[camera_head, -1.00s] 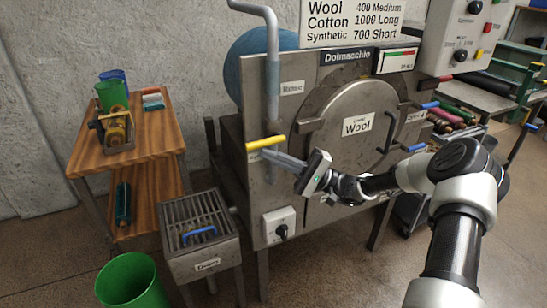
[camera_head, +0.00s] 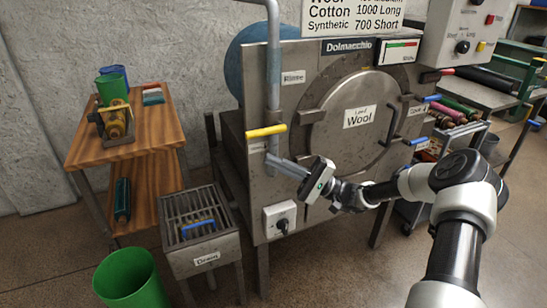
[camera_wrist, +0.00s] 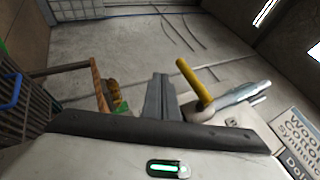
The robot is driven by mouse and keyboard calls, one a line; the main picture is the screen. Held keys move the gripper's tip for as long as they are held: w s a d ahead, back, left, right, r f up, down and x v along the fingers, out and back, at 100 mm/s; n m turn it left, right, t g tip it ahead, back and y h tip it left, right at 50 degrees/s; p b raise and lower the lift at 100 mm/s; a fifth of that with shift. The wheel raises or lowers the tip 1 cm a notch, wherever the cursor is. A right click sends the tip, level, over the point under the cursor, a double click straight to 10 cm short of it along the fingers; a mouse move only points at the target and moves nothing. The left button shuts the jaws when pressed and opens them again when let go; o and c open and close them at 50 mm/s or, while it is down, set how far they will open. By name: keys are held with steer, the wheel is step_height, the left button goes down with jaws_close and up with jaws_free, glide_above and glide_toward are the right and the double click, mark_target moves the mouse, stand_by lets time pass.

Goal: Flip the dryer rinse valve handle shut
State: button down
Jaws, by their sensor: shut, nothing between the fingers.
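The yellow valve handle (camera_head: 266,130) is on the grey pipe (camera_head: 273,75) at the left of the dryer front. It lies roughly level, across the pipe. In the wrist view the yellow handle (camera_wrist: 193,82) is right of my fingers, on a metal fitting. My gripper (camera_head: 271,159) is shut and empty, with its fingertips a little below the handle and apart from it in the head view. In the wrist view my gripper's fingers (camera_wrist: 160,84) are together. A "Rinse" label (camera_head: 293,77) is on the panel right of the pipe.
The dryer's round door (camera_head: 345,135) is right of the handle. A dial box (camera_head: 280,218) is below my gripper. A grated drain (camera_head: 199,230) with a blue handle, a green bin (camera_head: 130,280) and a wooden cart (camera_head: 150,130) stand to the left.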

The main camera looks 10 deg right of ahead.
steer(key=v, duration=0.9)
steer(key=shift+d+r+p, duration=0.2)
steer(key=shift+r+p, duration=0.1)
steer(key=shift+w, duration=0.1)
steer(key=s+a+r+n+g+h, duration=0.3)
steer(key=s+a+g+h, duration=0.5)
steer(key=s+a+h, duration=0.25)
steer(key=s+d+r+n+t+h, duration=0.1)
steer(key=s+d+r+t+h, duration=0.4)
steer(key=s, duration=0.4)
steer(key=s+d+r+n+t+h, duration=0.1)
steer(key=s+d+r+t+h, duration=0.2)
steer(key=s+r+h, duration=0.5)
step_height(320, 180, up, 21)
steer(key=s+y+p, duration=0.1)
steer(key=p, duration=2.2)
steer(key=shift+s+t, duration=0.4)
steer(key=shift+d+f, duration=0.15)
